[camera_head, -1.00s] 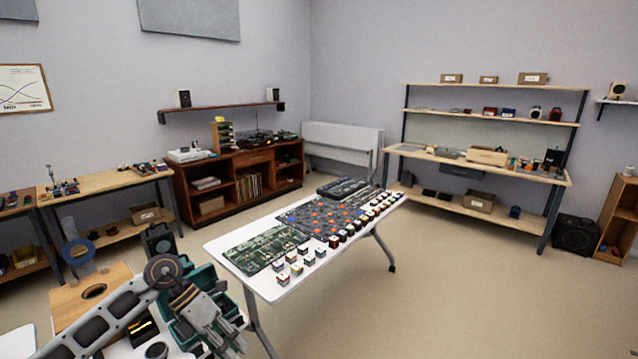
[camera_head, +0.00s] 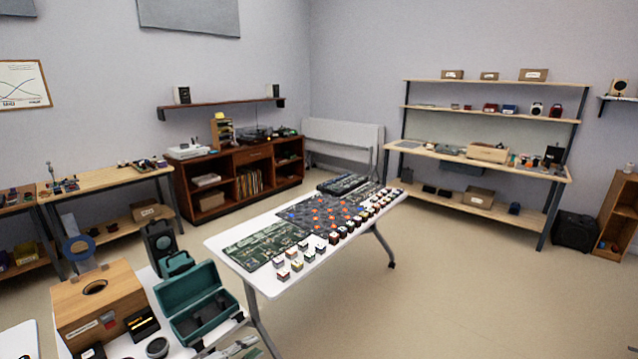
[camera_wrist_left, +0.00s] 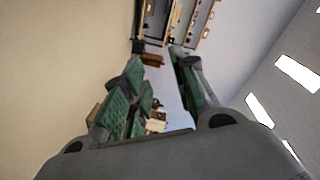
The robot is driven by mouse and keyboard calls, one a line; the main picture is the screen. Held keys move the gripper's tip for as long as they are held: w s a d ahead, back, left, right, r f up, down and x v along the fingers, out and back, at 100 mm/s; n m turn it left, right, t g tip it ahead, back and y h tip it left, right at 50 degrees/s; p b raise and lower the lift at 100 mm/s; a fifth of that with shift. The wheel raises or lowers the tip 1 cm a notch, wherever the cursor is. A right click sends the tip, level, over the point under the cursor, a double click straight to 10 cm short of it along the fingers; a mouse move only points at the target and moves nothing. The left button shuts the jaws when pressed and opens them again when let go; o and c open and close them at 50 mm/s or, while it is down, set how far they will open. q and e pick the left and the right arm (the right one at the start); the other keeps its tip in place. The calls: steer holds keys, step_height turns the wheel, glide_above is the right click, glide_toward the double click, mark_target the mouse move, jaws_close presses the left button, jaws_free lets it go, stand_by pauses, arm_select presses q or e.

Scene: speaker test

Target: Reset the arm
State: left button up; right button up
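My left gripper (camera_head: 240,348) shows only as a grey piece at the bottom edge of the head view, low beside the near white table. In the left wrist view my left gripper (camera_wrist_left: 157,70) has its two green-padded fingers apart, with nothing held between them. The rest of the left arm is out of the head view. I cannot make out my right gripper in either view.
A wooden box with a round hole (camera_head: 98,312) and an open teal case (camera_head: 196,306) stand close to my left gripper. A white table (camera_head: 268,284) with circuit boards and small blocks stands ahead. The floor (camera_head: 440,290) at right is clear.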

arm_select(q)
steer(key=s+a+f+n+g+y, duration=0.1)
steer(key=s+a+f+n+y, duration=0.25)
steer(key=s+f, duration=0.45)
steer(key=s+a+f+n+y, duration=0.25)
steer(key=s+f+n, duration=0.2)
steer(key=f, duration=0.75)
steer(key=s+a+f+n+g+y, duration=0.1)
steer(key=s+a+f+n+y, duration=0.35)
steer(key=f, duration=0.65)
steer(key=s+d+f+n+g, duration=0.1)
steer(key=s+f, duration=0.4)
steer(key=s, duration=0.7)
steer(key=s+d+f+n+g+y, duration=0.1)
steer(key=s+d+f+n+g, duration=0.1)
steer(key=s, duration=1.1)
steer(key=s+d+f+n+g, duration=0.2)
steer(key=s+f+g, duration=0.4)
steer(key=s, duration=0.6)
steer(key=shift+s+f+n, duration=0.2)
steer(key=shift+f+n, duration=0.45)
steer(key=shift+f, duration=0.2)
steer(key=shift+w+d+y, duration=0.15)
steer(key=shift+w+y, duration=0.05)
steer(key=shift+y, duration=0.05)
